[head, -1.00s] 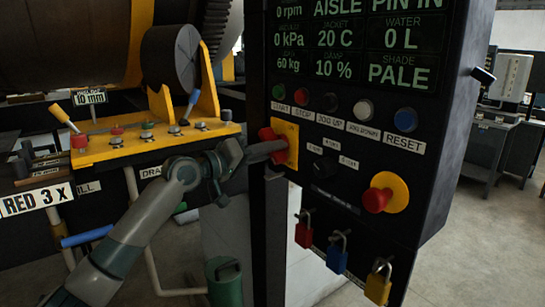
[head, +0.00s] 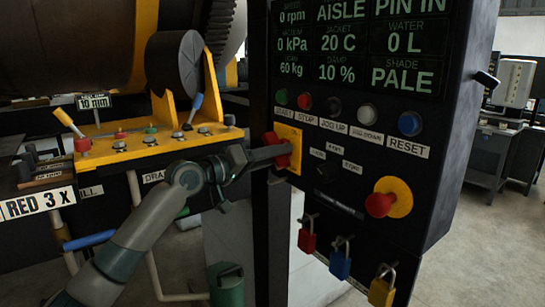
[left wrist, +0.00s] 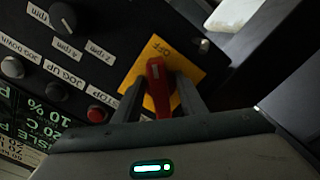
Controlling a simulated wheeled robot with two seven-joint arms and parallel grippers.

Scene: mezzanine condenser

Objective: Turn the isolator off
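The isolator is a red handle (head: 280,150) on a yellow plate (head: 296,160), at the left edge of the black control panel. In the left wrist view the handle (left wrist: 157,84) stands between my two fingers, slantwise to the edges of its plate (left wrist: 192,72). The word OFF shows on the plate just above the handle's upper end. My right gripper is in neither view.
Push buttons, including a blue one (head: 409,123), sit right of the isolator. A red emergency knob (head: 379,204) stands lower right. Red, blue and yellow padlocks (head: 382,290) hang below. A yellow valve bench (head: 150,148) lies behind my left arm.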

